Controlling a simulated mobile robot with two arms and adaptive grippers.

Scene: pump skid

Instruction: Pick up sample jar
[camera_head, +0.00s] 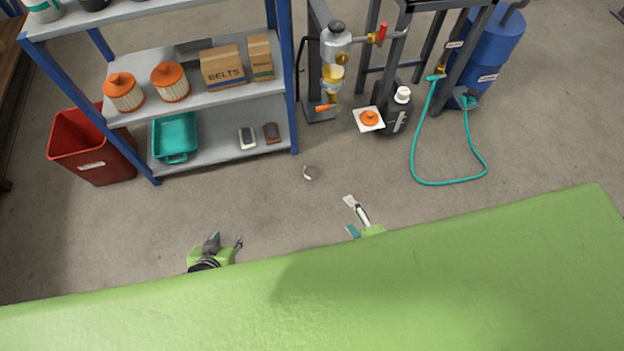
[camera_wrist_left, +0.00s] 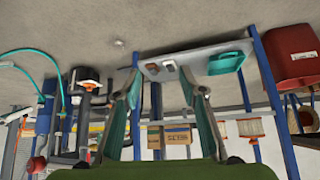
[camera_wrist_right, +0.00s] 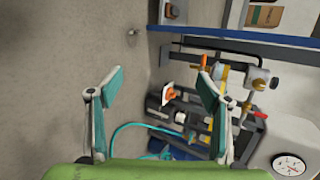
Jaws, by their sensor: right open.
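A small pale, partly clear object (camera_head: 308,173) lies on the bare floor in front of the shelf. It is too small to tell for sure whether it is the sample jar. It also shows small in the left wrist view (camera_wrist_left: 119,43) and the right wrist view (camera_wrist_right: 133,32). My left gripper (camera_head: 226,243) is open and empty, to the lower left of the object and apart from it. My right gripper (camera_head: 353,217) is open and empty, to its lower right and apart from it. Both wrist views show spread fingers with nothing between them.
A blue-grey shelf (camera_head: 215,97) holds boxes, orange-capped filters and a teal tray (camera_head: 175,136). A red bin (camera_head: 92,147) stands left. A dark bottle (camera_head: 395,116), a pump stand, a teal hose (camera_head: 414,150) and a blue drum (camera_head: 488,45) are at right.

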